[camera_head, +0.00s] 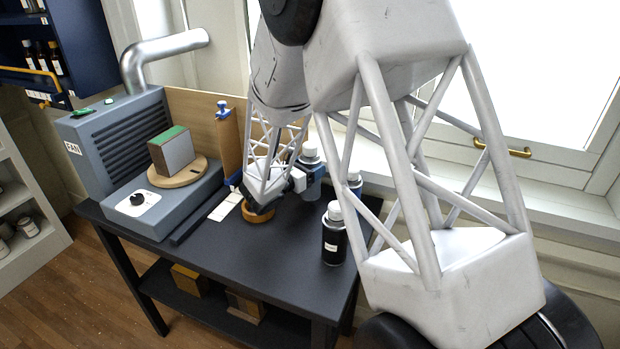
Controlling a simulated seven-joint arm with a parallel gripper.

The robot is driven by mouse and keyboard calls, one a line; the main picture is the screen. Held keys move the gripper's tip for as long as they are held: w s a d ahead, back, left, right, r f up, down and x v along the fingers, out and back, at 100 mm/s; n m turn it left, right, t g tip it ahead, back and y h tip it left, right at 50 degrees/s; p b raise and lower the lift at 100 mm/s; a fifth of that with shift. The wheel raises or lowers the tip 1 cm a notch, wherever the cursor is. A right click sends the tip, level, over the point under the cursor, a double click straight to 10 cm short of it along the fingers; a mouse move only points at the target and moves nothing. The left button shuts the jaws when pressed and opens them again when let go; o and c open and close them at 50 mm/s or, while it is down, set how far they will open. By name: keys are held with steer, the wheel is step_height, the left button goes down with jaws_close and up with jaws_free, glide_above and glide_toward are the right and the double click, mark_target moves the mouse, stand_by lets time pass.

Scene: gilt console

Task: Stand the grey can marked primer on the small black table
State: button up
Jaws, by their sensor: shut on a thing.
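The black table (266,262) stands in the middle of the view, with a lower shelf. My gripper (258,207) points down over its middle, its dark fingers at an orange-brown ring (255,216) on or just above the tabletop. It is shut, apparently on the ring; the exact contact is hidden. A greyish can (312,186) with a pale cap is upright behind and right of my gripper, partly covered by my arm. Its marking cannot be read. A black can (335,242) with a white cap stands upright at the table's right front.
A grey fan unit (88,172) fills the table's left, with a block (171,152) on a round wooden board (163,179). A blue-labelled can (355,184) is mostly hidden behind my arm. The front middle tabletop is clear. A windowsill (560,215) runs behind.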

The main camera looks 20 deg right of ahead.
stand_by(0.3)
steer(key=shift+f, duration=1.9)
steer(key=shift+f, duration=0.15)
steer(key=o, duration=1.2)
steer(key=v, duration=1.2)
steer(key=shift+s+r, duration=0.1)
steer(key=shift+r, duration=0.1)
